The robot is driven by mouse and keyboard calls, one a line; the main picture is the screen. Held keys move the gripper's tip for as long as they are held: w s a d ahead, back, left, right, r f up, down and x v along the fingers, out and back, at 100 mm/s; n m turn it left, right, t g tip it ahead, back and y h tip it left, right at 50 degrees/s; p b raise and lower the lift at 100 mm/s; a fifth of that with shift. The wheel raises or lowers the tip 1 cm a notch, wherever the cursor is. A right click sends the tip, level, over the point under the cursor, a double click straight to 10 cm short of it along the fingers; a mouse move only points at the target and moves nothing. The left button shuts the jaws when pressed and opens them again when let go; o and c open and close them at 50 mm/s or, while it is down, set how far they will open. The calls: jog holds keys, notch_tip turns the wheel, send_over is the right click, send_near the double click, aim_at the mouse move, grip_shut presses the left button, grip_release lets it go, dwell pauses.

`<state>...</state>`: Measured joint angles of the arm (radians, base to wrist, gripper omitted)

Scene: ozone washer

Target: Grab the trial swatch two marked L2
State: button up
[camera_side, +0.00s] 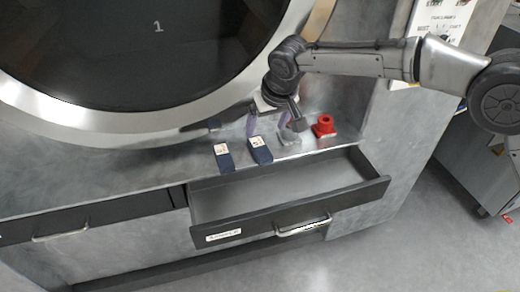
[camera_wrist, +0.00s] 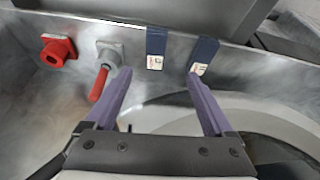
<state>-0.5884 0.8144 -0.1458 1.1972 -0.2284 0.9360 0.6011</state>
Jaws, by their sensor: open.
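Two dark blue swatches with pale labels lie on the metal ledge. One swatch (camera_side: 260,152) is beside the grey valve; it is the left one in the wrist view (camera_wrist: 156,42). The other swatch (camera_side: 225,160) is farther from the valve; it is the right one in the wrist view (camera_wrist: 205,50). The label print is too small to read, so I cannot tell which is L2. My gripper (camera_side: 267,123) is open and empty, with purple fingers. In the wrist view its fingertips (camera_wrist: 159,75) frame the swatch beside the valve, and the right fingertip appears close to the other swatch's label.
A grey valve (camera_wrist: 110,52) with a red handle (camera_wrist: 98,85) stands near the left finger. A red fitting (camera_side: 324,126) is beyond it. An open drawer (camera_side: 290,197) lies below the ledge. A large round door (camera_side: 130,45) rises behind.

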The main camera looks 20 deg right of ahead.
send_over(262, 150)
jog(key=s, duration=0.3)
jog(key=f, duration=0.6)
jog(key=shift+w+a+f, duration=0.15)
jog(key=shift+w+a, duration=0.1)
jog(key=shift+d+x, duration=0.15)
jog(key=shift+x, duration=1.2)
jog(key=shift+d+x, duration=0.2)
jog(key=shift+x, duration=1.15)
jog(key=shift+s, duration=0.1)
jog(key=c, duration=1.4)
